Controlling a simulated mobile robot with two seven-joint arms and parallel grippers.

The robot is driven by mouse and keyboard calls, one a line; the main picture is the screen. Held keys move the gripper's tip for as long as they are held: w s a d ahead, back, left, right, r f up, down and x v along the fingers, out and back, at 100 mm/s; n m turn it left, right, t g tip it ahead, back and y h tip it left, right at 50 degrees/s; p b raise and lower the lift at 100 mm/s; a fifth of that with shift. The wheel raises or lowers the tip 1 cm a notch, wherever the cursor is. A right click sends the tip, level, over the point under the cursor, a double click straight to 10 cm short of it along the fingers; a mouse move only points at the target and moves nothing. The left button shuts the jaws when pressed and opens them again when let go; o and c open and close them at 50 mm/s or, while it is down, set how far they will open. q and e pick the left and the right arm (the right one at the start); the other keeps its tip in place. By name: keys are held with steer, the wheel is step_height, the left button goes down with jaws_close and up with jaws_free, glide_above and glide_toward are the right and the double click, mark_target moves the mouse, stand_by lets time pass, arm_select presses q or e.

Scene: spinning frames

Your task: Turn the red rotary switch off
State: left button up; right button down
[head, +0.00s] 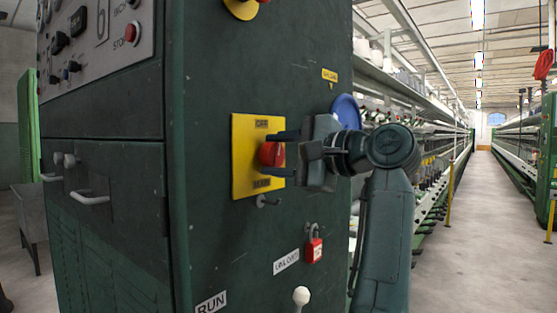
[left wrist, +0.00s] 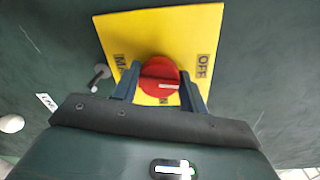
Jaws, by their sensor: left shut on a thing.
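The red rotary switch (head: 271,154) sits on a yellow plate (head: 242,128) on the dark green cabinet front. It also shows in the left wrist view (left wrist: 158,74), with a short white mark on its face. In that view the yellow plate (left wrist: 165,28) has the word OFF to the right of the knob and another label, partly hidden, to the left. My left gripper (head: 284,154) is shut on the red knob, one finger on each side, and shows too in the left wrist view (left wrist: 160,90). My right gripper is in neither view.
A red padlock (head: 314,250) and an UNLOAD label (head: 286,262) are below the switch, with a white ball knob (head: 301,296) lower. A blue disc (head: 346,112) is behind my wrist. The aisle floor (head: 490,220) at right is clear.

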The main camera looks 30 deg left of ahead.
arm_select(q)
steer(key=shift+f+n, duration=0.1)
steer(key=shift+n, duration=0.7)
steer(key=o, duration=1)
steer(key=shift+c, duration=0.2)
steer(key=s+d+r+p, duration=0.1)
steer(key=d, duration=1.2)
steer(key=shift+s+d, duration=0.1)
